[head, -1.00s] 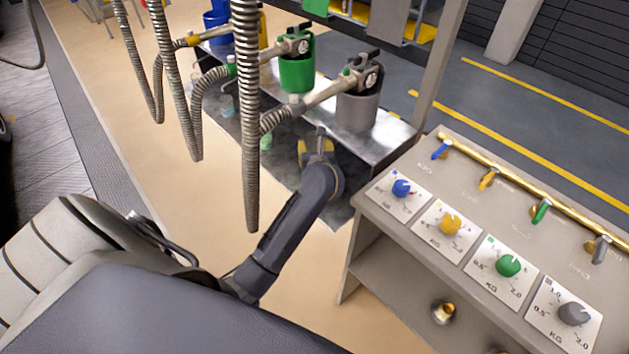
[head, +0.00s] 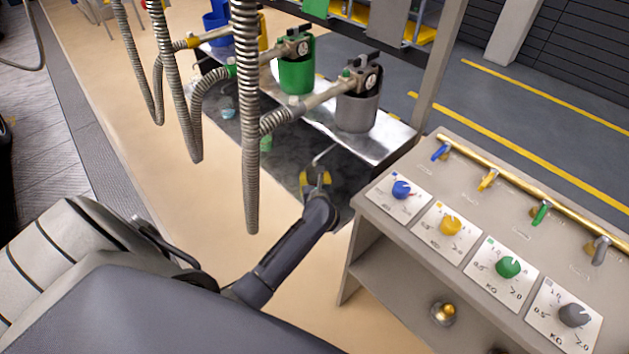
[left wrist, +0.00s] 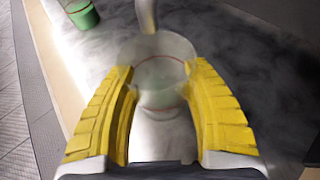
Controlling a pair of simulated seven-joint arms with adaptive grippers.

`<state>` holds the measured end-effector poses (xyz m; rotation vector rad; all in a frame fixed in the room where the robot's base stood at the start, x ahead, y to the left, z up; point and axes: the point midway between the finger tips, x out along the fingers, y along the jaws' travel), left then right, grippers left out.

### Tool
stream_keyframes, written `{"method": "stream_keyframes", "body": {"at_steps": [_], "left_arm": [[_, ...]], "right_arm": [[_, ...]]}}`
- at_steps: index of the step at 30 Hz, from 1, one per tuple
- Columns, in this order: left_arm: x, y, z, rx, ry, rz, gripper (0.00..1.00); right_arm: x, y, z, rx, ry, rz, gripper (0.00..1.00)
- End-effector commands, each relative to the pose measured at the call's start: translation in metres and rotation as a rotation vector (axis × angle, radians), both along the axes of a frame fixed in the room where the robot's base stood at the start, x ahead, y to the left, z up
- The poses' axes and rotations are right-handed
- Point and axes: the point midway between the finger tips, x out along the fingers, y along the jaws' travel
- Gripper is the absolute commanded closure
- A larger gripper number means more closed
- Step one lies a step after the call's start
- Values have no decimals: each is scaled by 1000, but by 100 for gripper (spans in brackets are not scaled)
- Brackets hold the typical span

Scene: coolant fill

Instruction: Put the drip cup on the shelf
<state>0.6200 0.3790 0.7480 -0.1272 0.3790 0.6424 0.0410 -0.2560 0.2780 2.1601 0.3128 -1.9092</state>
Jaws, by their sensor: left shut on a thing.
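My left gripper (head: 316,181) has yellow fingers and sits over the dark bench top (head: 283,139), in front of the grey canister (head: 357,110). In the left wrist view its fingers (left wrist: 165,100) close around a pale translucent cup (left wrist: 164,78) with a thin red line around it. This looks like the drip cup. A pale spout (left wrist: 146,16) shows just beyond its rim. In the head view the gripper mostly hides the cup. An open shelf space (head: 385,265) is under the control console. My right gripper is not in view.
A small green cup (head: 266,143) stands on the bench; it also shows in the left wrist view (left wrist: 82,14). Ribbed hoses (head: 250,120) hang in front. The console (head: 500,230) with coloured knobs stands at right. A green canister (head: 296,75) stands behind.

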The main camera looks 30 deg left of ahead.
Motion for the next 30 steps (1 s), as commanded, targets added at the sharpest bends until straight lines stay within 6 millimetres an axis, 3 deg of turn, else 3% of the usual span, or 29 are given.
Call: {"method": "stream_keyframes", "body": {"at_steps": [4,17,18,23,30], "left_arm": [[0,0,-9,0,0,-1,79],[0,0,-13,0,0,-1,79],[0,0,-13,0,0,-1,45],[0,0,-13,0,0,-1,28],[0,0,-12,0,-2,-1,28]], "right_arm": [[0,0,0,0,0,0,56],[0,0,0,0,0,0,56],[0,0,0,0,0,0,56],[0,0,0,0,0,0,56],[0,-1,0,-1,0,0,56]]}}
